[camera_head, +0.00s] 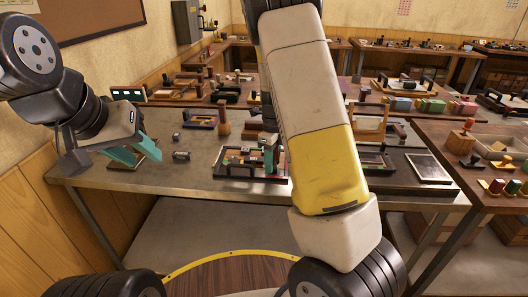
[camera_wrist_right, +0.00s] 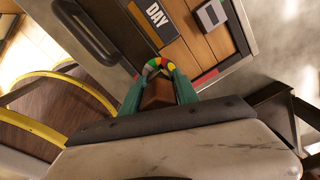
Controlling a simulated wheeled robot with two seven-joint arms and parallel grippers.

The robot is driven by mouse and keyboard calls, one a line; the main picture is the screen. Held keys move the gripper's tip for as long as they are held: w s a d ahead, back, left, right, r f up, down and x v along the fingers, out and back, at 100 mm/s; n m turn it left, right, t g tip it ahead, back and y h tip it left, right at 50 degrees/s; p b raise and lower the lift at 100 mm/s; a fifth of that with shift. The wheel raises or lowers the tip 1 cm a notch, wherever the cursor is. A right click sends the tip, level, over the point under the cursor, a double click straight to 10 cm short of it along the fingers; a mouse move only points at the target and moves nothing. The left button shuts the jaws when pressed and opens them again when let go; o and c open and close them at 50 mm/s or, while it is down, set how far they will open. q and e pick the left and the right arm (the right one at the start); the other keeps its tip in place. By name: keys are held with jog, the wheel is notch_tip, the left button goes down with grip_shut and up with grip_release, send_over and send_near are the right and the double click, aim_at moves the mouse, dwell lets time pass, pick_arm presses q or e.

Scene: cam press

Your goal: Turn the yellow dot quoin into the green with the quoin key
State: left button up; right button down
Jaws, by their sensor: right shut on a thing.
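The frame of type (camera_head: 238,172) lies on the grey bench in the head view, with small blocks in it. In the right wrist view, a ring with red, yellow, green and grey sectors (camera_wrist_right: 157,64) lies just beyond the fingertips, apparently the quoin's dial. My right gripper (camera_wrist_right: 158,82) is shut on a brown block, apparently the quoin key's handle (camera_wrist_right: 157,96); it also shows above the frame in the head view (camera_head: 271,158). The key's tip and the yellow dot are hidden or too small. My left gripper (camera_head: 139,156) is open and empty at the bench's left.
In the wrist view a "DAY" block (camera_wrist_right: 157,17), wooden blocks and a black handle (camera_wrist_right: 85,32) are close by. Small metal cylinders (camera_head: 181,156) lie left of the frame. My right arm hides the middle of the bench.

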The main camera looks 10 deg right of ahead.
jog(key=shift+m, duration=1.2)
jog(key=shift+n, duration=0.4)
jog(key=shift+r, duration=0.1)
jog(key=shift+r, duration=0.2)
jog(key=shift+r, duration=1.15)
jog(key=shift+r, duration=0.15)
